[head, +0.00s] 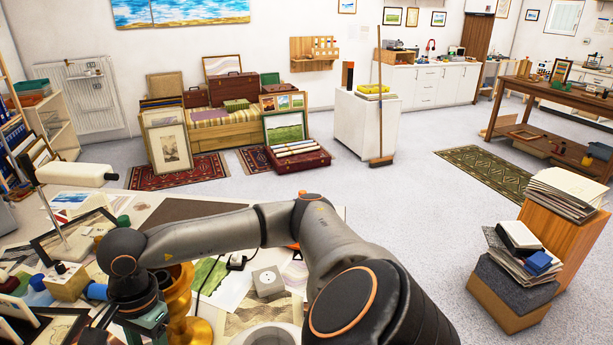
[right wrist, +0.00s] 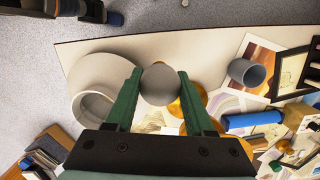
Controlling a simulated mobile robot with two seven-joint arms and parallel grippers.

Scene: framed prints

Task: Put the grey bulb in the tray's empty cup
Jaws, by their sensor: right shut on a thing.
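In the right wrist view my right gripper (right wrist: 160,92) has its green fingers closed on the grey bulb (right wrist: 159,80), a smooth round ball held at the fingertips. A yellow-brown turned object (right wrist: 190,97) lies partly hidden behind the bulb; it looks like the brass-coloured stand (head: 183,300) beside my right wrist in the head view. In the head view my right arm reaches left over the cluttered table, and its fingertips and the bulb are not visible. I cannot make out the tray or its empty cup in either view. My left gripper is not in view.
The wrist view shows a large pale round hollow object (right wrist: 92,105) left of the fingers. A grey cylinder (right wrist: 247,73) and a blue cylinder (right wrist: 252,119) are to the right. In the head view a white lamp (head: 75,174) and a socket block (head: 268,281) are on the table.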

